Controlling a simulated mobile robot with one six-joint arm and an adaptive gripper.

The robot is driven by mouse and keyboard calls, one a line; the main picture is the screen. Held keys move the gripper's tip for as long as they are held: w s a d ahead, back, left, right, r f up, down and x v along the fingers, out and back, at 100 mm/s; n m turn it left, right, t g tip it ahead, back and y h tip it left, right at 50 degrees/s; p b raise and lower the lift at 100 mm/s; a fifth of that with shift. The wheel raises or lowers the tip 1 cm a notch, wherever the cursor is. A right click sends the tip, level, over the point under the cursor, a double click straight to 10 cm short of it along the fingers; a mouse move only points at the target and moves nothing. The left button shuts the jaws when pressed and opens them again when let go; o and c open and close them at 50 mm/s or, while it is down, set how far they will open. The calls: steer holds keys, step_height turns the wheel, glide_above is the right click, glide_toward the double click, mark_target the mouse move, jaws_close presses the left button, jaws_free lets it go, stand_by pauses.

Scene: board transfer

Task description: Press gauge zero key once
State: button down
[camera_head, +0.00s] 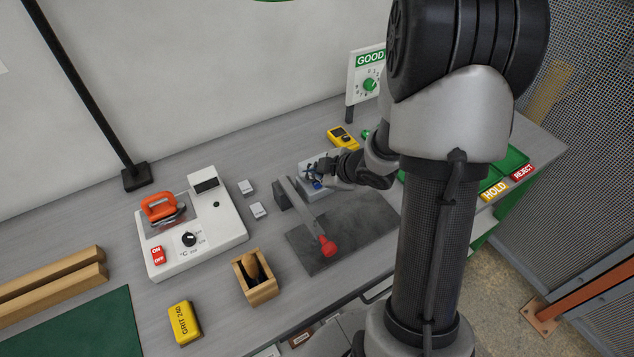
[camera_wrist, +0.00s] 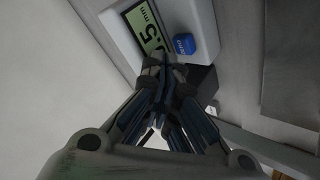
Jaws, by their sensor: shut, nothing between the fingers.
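The gauge (camera_wrist: 198,15) is a light grey box with a greenish display (camera_wrist: 148,28) that shows part of a reading, ".5 mm". Its blue zero key (camera_wrist: 184,44) sits beside the display in the wrist view. My gripper (camera_wrist: 163,68) is shut and empty, with its fingertips just below the display and to the left of the blue key. I cannot tell whether the fingertips touch the gauge; the key itself looks uncovered. In the head view my gripper (camera_head: 317,172) is over the gauge (camera_head: 345,184) and hides much of it.
A grey plate (camera_head: 360,232) with a red-knobbed lever (camera_head: 327,246) lies in front of the gauge. A yellow meter (camera_head: 342,138) stands behind it. A white soldering station (camera_head: 216,230), a wooden box (camera_head: 262,292) and a yellow block (camera_head: 184,323) are to the left.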

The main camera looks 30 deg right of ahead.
steer(key=shift+s+f+b, duration=0.1)
steer(key=shift+f+b, duration=0.25)
steer(key=shift+f, duration=0.1)
steer(key=shift+s+f, duration=0.1)
steer(key=shift+f, duration=0.1)
stand_by(0.5)
steer(key=shift+f, duration=0.15)
steer(key=shift+f+b, duration=0.1)
steer(key=shift+b, duration=0.3)
steer(key=shift+w, duration=0.2)
steer(key=shift+w+d+r+p, duration=0.1)
steer(key=shift+w+r+p, duration=0.1)
steer(key=shift+r+p, duration=0.8)
steer(key=shift+s+f, duration=0.1)
